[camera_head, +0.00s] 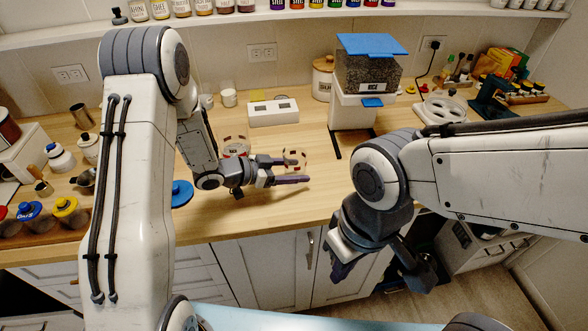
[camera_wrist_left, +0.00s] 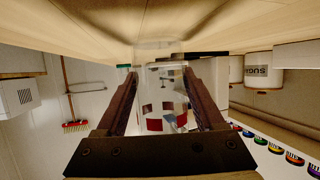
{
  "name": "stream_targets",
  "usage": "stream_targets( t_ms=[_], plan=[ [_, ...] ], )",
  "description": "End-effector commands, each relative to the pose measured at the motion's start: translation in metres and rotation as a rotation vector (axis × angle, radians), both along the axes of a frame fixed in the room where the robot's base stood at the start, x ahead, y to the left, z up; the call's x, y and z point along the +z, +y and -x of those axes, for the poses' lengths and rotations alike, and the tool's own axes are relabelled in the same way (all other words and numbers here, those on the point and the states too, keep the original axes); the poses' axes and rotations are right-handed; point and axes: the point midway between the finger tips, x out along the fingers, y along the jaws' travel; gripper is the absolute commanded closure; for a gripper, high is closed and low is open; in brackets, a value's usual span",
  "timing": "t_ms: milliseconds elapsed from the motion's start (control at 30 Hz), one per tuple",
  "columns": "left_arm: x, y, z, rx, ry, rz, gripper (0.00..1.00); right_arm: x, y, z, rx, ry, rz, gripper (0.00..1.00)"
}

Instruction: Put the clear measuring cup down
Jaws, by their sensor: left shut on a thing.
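The clear measuring cup (camera_head: 294,158) with red markings is between the fingers of my left gripper (camera_head: 290,171), which is shut on it low over the wooden counter. In the left wrist view the cup (camera_wrist_left: 162,112) is between the two fingers, with its end close to the counter surface. I cannot tell whether it touches the counter. My right gripper (camera_head: 382,272) hangs empty in front of the counter edge, its fingers apart.
Another clear vessel with red marks (camera_head: 236,145) stands behind my left gripper. A blue lid (camera_head: 182,193) lies to its left. A white box (camera_head: 273,112) and a dispenser with a blue lid (camera_head: 368,75) stand behind. The wooden counter (camera_head: 255,210) is bare near the front edge.

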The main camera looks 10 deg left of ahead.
Motion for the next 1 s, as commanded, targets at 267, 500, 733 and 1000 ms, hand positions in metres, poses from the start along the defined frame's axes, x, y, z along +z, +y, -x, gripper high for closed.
stream_targets(
  t_ms=[267,500,733,1000],
  plan=[
    [-0.003,0.000,0.000,0.000,0.000,0.000,0.96,-0.003,0.000,0.000,0.000,0.000,0.000,1.00],
    [-0.002,0.000,0.000,0.000,0.000,0.000,0.00,-0.002,0.000,0.000,0.000,0.000,0.000,1.00],
    [0.002,0.002,0.001,0.001,0.000,0.000,0.00,0.000,0.000,0.000,0.000,0.000,0.000,1.00],
    [0.021,0.043,0.024,0.006,-0.003,0.000,0.00,-0.008,0.000,0.000,0.000,0.000,0.000,1.00]
  ],
)
